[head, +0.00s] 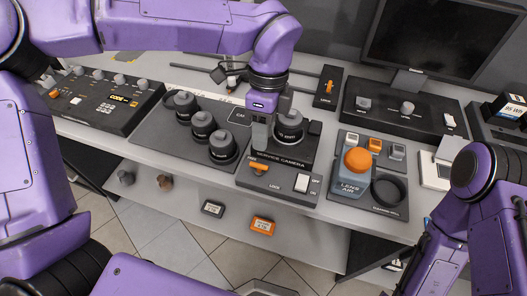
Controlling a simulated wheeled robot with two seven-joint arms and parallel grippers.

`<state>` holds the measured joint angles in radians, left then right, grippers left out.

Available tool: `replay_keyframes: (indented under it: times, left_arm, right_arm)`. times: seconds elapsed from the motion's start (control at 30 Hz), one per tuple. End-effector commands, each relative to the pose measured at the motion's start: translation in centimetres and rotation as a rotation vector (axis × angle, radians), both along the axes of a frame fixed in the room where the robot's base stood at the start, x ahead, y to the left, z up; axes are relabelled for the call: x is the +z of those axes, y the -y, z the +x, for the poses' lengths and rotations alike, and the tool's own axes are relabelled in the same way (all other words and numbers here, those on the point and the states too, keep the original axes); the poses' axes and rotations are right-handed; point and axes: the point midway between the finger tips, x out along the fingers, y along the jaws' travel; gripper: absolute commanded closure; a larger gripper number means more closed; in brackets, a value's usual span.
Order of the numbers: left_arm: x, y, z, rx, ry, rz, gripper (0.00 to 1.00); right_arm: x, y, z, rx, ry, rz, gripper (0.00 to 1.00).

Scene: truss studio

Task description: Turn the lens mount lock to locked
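The service camera (297,155) is a dark unit with a lens-like round top, standing on the bench in the middle of the head view. On its front panel is a small orange lever (259,168), with a LOCK label below and to its right. The lever's exact setting is too small to tell. My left gripper (268,116) comes down from above, over the back left of the camera and behind the lever in the picture. Its fingertips are partly hidden, and I cannot tell whether they are open or touch anything. My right gripper is out of view.
Several lenses (203,126) stand on a dark mat to the left. An orange-topped lens air blower (357,162) and an empty round ring (388,190) are to the right. A monitor (425,38) stands behind.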

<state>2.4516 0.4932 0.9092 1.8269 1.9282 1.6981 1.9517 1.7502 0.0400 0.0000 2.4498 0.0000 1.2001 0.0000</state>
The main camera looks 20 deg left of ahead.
Motion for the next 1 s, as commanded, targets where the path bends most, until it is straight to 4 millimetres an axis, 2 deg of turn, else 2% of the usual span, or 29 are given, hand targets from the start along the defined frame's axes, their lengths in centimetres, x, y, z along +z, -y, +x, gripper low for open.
replay_keyframes:
  times: [0.2, 0.33, 0.5, 0.73, 0.83, 0.87, 1.0]
  left_arm:
    - [-4.8, 0.0, -1.1, -0.003, -0.006, 0.002, 0.62]
    - [-7.1, -0.1, -1.5, -0.001, -0.004, 0.001, 0.62]
    - [-8.5, -0.2, -1.8, 0.001, -0.001, 0.0, 0.62]
    - [-8.6, -0.2, -1.8, 0.001, 0.0, 0.0, 0.62]
    - [-8.6, -0.2, -1.8, 0.001, 0.0, 0.0, 0.94]
    - [-8.6, -0.2, -1.8, 0.001, -0.001, 0.0, 1.0]
    - [-8.6, -0.2, -1.8, 0.001, -0.001, 0.0, 1.0]
  right_arm:
    - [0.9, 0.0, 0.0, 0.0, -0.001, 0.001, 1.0]
    - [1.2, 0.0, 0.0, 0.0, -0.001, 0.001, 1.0]
    - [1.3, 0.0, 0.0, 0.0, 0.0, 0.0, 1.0]
    - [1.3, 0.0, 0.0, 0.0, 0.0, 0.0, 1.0]
    - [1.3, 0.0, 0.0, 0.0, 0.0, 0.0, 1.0]
    - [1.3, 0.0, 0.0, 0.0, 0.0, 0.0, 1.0]
    - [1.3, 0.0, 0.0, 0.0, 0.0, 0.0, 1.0]
